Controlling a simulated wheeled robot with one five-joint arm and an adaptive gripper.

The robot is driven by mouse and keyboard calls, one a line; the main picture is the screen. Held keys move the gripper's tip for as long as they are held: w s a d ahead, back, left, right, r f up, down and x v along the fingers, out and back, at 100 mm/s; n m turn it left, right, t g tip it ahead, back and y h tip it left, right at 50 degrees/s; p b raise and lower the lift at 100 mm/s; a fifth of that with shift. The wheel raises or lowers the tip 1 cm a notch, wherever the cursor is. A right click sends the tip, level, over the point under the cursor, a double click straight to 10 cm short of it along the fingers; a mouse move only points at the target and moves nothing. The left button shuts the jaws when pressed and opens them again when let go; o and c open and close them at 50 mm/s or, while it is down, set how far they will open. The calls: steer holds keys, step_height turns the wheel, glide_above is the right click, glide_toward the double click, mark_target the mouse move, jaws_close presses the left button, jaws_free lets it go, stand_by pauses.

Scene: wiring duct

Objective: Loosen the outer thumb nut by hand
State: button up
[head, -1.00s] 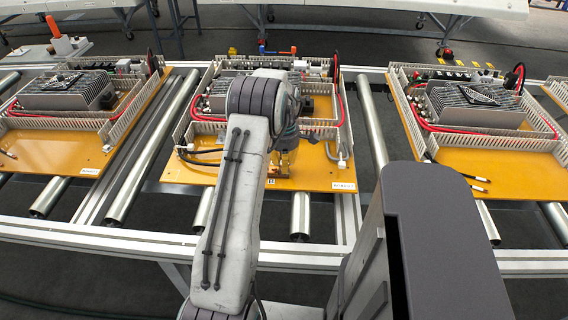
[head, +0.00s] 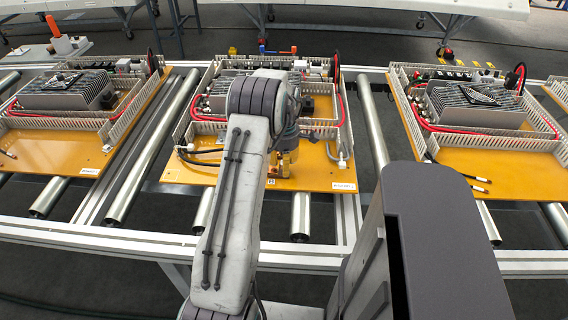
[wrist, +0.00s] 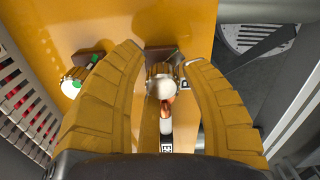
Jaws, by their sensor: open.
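In the wrist view, a round silvery thumb nut (wrist: 161,84) sits on a stud at a brown block, between my gripper's fingers. A cable end with a copper-coloured lug (wrist: 167,107) lies just below it. My gripper (wrist: 162,62) is open, its two yellow fingers on either side of the nut with visible gaps. A second round nut with a green mark (wrist: 73,84) is left of the left finger, outside the grip. In the head view, my gripper (head: 287,160) is over the front part of the middle orange panel (head: 225,178); the nut is too small to make out there.
The middle panel carries slotted duct walls (head: 208,90) and a red cable (head: 341,110) behind and beside my gripper. Similar panels stand left (head: 60,150) and right (head: 500,165) on the roller conveyor. The panel's front strip is mostly bare.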

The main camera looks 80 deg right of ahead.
steer(key=m, duration=0.5)
steer(key=shift+s+m, duration=0.1)
steer(key=shift+m, duration=0.2)
steer(key=m, duration=0.5)
steer(key=shift+c, duration=0.2)
jaws_close()
